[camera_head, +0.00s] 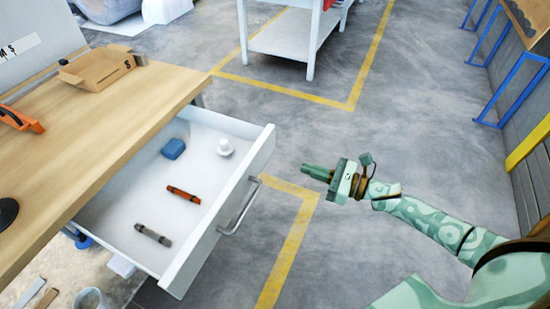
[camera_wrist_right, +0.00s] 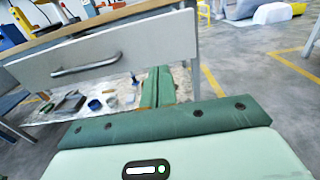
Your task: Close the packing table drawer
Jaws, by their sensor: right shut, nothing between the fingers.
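The white drawer (camera_head: 218,213) of the wooden-topped packing table (camera_head: 115,112) stands open in the head view. Its silver bar handle (camera_head: 240,207) is on the front panel. The drawer front (camera_wrist_right: 135,52) and handle (camera_wrist_right: 87,64) also show in the right wrist view. My right gripper (camera_head: 305,171) is shut and empty. It points left toward the drawer, to the right of the handle and apart from it in the head view. In the right wrist view its closed green fingers (camera_wrist_right: 157,88) overlap the drawer's lower edge; contact cannot be told. My left gripper is not in view.
The drawer holds a blue block (camera_head: 173,149), a white knob-like item (camera_head: 225,147), an orange marker (camera_head: 183,194) and a grey marker (camera_head: 153,235). An open cardboard box (camera_head: 97,69) lies on the tabletop. A white table (camera_head: 283,38) stands behind. Open floor surrounds my right arm.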

